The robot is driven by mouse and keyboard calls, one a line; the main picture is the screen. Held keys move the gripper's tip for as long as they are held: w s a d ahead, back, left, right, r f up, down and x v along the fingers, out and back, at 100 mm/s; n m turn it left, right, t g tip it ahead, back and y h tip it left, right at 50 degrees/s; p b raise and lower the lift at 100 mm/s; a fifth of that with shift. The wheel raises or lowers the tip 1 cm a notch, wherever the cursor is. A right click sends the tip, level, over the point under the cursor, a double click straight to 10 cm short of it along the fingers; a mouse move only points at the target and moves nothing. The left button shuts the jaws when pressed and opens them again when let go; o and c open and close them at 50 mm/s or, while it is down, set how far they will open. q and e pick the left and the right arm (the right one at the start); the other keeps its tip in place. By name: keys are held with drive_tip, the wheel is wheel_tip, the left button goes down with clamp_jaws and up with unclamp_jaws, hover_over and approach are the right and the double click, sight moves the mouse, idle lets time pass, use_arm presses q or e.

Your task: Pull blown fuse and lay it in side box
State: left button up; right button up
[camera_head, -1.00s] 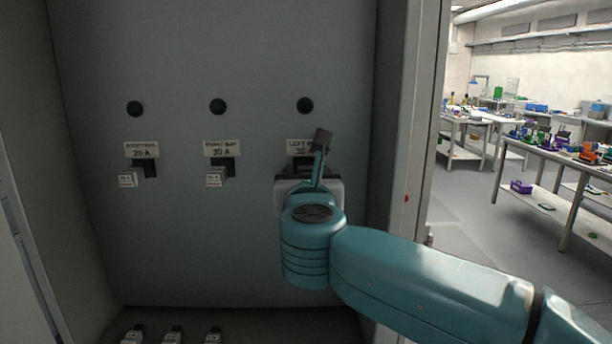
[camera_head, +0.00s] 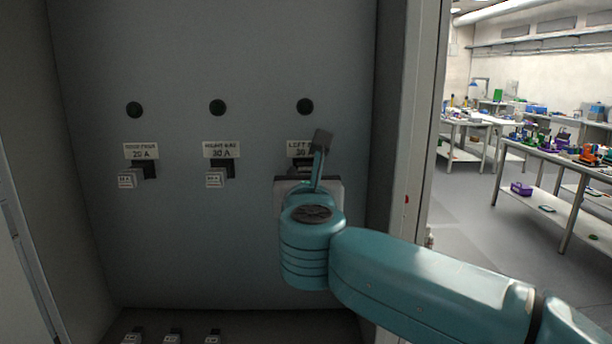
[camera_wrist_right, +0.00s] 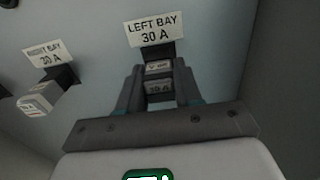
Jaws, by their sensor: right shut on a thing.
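In the right wrist view, a pale-faced fuse (camera_wrist_right: 158,78) with small print sits between the two dark fingers of my right gripper (camera_wrist_right: 157,72), which is shut on it. The fuse is right below the "LEFT BAY 30 A" label (camera_wrist_right: 152,30), in front of its dark holder (camera_wrist_right: 160,50). I cannot tell whether it is still seated there. In the head view my right gripper (camera_head: 302,172) is at the rightmost holder, and my wrist hides the fuse. My left gripper is not in view. No side box can be made out.
Two other fuses (camera_head: 129,178) (camera_head: 216,178) sit in holders to the left, under labels, with dark round lamps above the row. Several small fuses (camera_head: 172,338) stand on the cabinet floor. The cabinet's right wall edge (camera_head: 418,150) is close to my right arm. Workbenches stand far right.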

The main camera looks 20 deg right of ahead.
drive_tip(key=shift+s, duration=0.15)
drive_tip(key=shift+b+v, duration=1.1)
drive_tip(key=shift+v, duration=1.65)
